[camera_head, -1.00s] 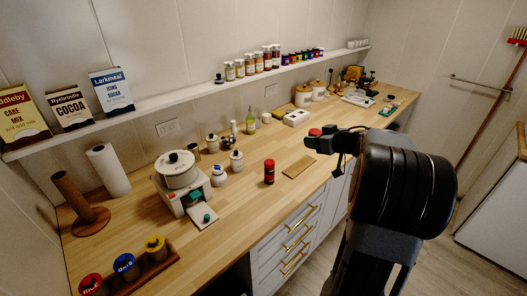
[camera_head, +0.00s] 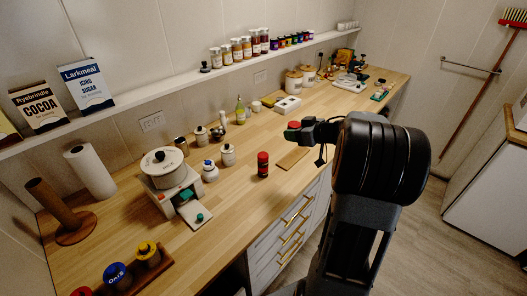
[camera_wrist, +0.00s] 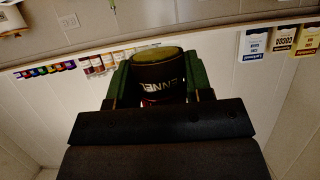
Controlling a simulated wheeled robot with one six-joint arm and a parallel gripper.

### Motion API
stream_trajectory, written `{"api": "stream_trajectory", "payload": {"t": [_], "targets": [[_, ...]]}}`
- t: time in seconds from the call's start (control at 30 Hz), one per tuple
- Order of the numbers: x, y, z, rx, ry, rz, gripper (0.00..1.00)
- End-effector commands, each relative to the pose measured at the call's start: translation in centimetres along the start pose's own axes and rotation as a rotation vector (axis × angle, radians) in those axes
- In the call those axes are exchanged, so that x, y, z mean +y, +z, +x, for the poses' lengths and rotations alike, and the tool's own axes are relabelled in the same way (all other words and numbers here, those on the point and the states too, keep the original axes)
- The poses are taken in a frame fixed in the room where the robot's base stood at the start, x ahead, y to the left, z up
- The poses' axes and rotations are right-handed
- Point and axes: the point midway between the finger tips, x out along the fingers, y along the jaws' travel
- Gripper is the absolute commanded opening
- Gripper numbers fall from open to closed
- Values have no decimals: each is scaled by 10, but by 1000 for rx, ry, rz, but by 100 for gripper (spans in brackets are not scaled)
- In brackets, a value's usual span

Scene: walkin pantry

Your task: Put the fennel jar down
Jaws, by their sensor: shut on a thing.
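The fennel jar is between my gripper's two green fingers in the wrist view, where its dark label (camera_wrist: 162,71) reads upside down, partly cut off. My gripper (camera_wrist: 158,80) is shut on it. In the head view, my gripper (camera_head: 299,131) is over the counter (camera_head: 235,195), with a red-topped jar (camera_head: 293,125) at its tip. The tip is behind and to the right of a red-lidded jar (camera_head: 262,164) standing on the counter. A flat wooden board (camera_head: 293,158) lies just below the tip in the picture. The held jar appears above the counter, its height unclear.
A white scale with a pot (camera_head: 165,167) and small white jars (camera_head: 228,155) stand left of the red-lidded jar. A white box (camera_head: 288,105) and canisters (camera_head: 294,82) stand farther back. A wall shelf (camera_head: 180,87) holds spice jars. Bare counter surrounds the red-lidded jar.

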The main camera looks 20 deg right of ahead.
Motion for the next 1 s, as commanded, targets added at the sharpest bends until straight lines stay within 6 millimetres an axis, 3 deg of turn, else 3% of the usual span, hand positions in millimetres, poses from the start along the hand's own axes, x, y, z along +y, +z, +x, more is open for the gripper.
{"api": "stream_trajectory", "payload": {"t": [0.27, 0.4, 0.83, 1.0], "targets": [[-17, 2, 77, -3, -7, 1, 24], [-20, 20, 103, -3, -4, 3, 24], [-25, 38, 137, -2, -2, 2, 24], [-25, 54, 145, -2, -1, 3, 24]]}}
